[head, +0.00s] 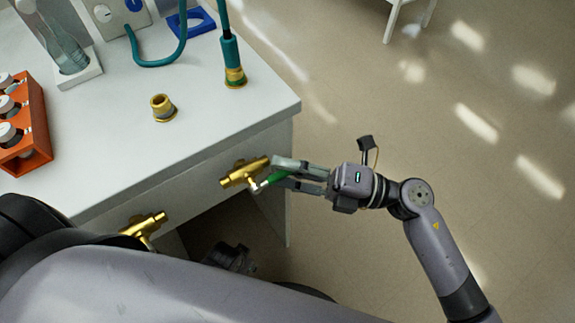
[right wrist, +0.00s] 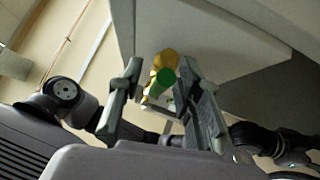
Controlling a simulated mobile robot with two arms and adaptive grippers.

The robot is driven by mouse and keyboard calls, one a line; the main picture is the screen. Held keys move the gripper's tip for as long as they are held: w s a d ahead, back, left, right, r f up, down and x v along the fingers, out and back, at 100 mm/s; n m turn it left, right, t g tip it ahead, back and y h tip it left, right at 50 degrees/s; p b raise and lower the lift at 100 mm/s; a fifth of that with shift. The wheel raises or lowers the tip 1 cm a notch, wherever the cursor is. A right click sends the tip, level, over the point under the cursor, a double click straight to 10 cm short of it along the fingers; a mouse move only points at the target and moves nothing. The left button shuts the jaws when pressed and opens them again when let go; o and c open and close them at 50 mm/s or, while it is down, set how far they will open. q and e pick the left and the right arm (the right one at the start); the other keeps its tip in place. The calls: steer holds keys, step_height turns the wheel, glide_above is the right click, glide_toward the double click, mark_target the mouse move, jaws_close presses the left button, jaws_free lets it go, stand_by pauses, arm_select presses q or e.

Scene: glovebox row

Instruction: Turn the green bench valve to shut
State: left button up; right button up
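The green bench valve is a brass body (head: 240,172) on the bench's front face, with a green lever handle (head: 275,177) pointing right. My right gripper (head: 282,174) reaches in from the right, its fingers either side of the handle. In the right wrist view the green handle (right wrist: 166,80) lies end-on between the two spread fingers, with gaps beside it, so the gripper looks open around it. The brass body (right wrist: 165,60) shows behind it. A dark part of mine below the bench edge may be my left gripper (head: 237,258); its fingers are hidden.
Another brass valve (head: 145,226) sits further left on the bench front, partly behind my arm. On the bench top are a brass fitting (head: 162,107), a teal hose end (head: 233,65) and an orange vial rack (head: 32,130).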

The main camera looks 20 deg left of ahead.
steer(key=shift+c, duration=0.4)
jaws_close()
stand_by(0.4)
